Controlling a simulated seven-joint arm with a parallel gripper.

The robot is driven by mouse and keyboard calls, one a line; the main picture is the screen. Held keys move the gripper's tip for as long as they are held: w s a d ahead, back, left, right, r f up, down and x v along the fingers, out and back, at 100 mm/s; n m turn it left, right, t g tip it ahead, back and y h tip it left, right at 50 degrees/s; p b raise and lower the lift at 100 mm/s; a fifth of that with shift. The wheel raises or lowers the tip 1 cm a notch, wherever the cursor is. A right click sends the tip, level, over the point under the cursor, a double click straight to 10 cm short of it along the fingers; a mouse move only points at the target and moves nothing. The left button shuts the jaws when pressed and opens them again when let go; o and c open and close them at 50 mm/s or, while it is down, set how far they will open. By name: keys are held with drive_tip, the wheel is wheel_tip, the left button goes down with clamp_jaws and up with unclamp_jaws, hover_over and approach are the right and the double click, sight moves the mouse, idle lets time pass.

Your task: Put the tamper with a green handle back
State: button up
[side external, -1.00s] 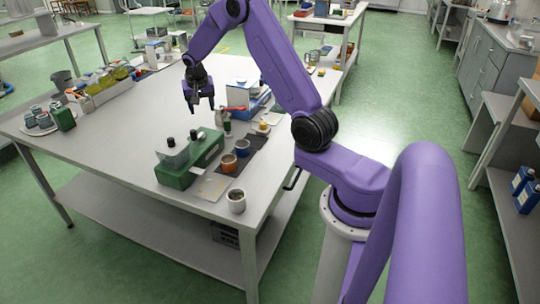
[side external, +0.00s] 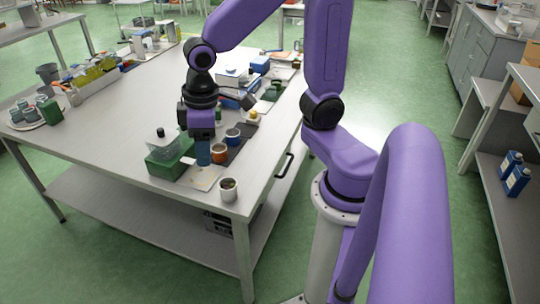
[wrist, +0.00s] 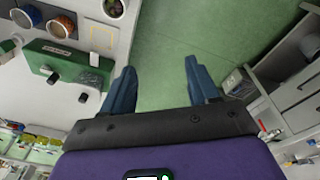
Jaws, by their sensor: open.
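I cannot make out a tamper with a green handle in either current view; my gripper and arm hide part of the table in the side view. A green block (side external: 160,167) stands near the table's front edge, with a clear box (side external: 164,141) over part of it. The block also shows at the upper left of the wrist view (wrist: 40,58), with a white label and dark round knobs. My gripper (side external: 203,154) points down just right of and behind the block. Its fingers stand apart with only floor seen between them in the wrist view (wrist: 162,85).
An orange-brown cup (side external: 219,153) and a blue cup (side external: 232,137) stand close right of my gripper on a dark mat (side external: 240,148). A white cup (side external: 229,190) stands near the front corner, beside a pale card (side external: 204,179). The table's middle-left (side external: 115,125) is clear.

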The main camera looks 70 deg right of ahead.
drive_tip(key=s+d+n+g, duration=0.1)
drive_tip(key=s+n, duration=0.5)
drive_tip(key=s, duration=0.8)
drive_tip(key=shift+s+n, duration=0.3)
drive_tip(key=shift+d, duration=0.1)
